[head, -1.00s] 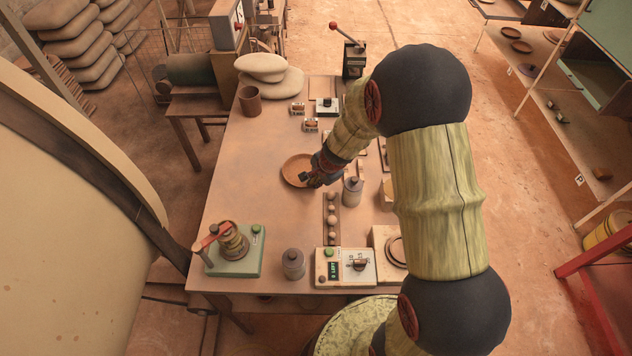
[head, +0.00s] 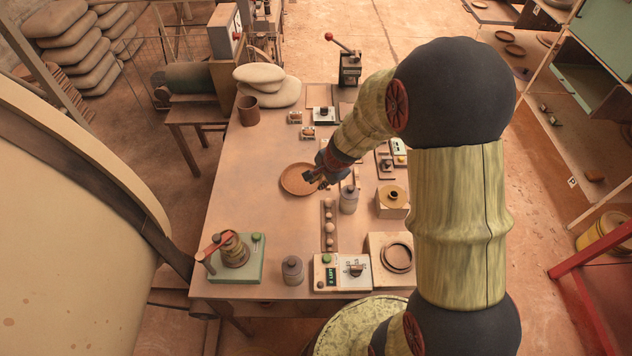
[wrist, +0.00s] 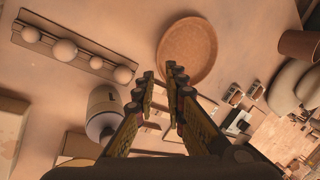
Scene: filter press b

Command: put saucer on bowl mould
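The saucer (head: 296,180) is a round, shallow, reddish-brown dish lying flat on the table. It also shows in the wrist view (wrist: 187,45), just beyond my fingertips. My gripper (head: 316,181) is at the saucer's right edge in the head view, and part of that rim is hidden behind it. In the wrist view my gripper (wrist: 163,76) has its two fingers apart with nothing between them. I cannot tell for sure which thing is the bowl mould.
A grey bottle (head: 348,199) stands close to my gripper, beside a rack of several balls (head: 329,226). A brown cup (head: 248,111) and stacked pale bags (head: 270,94) are at the back left. The table (head: 245,205) left of the saucer is clear.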

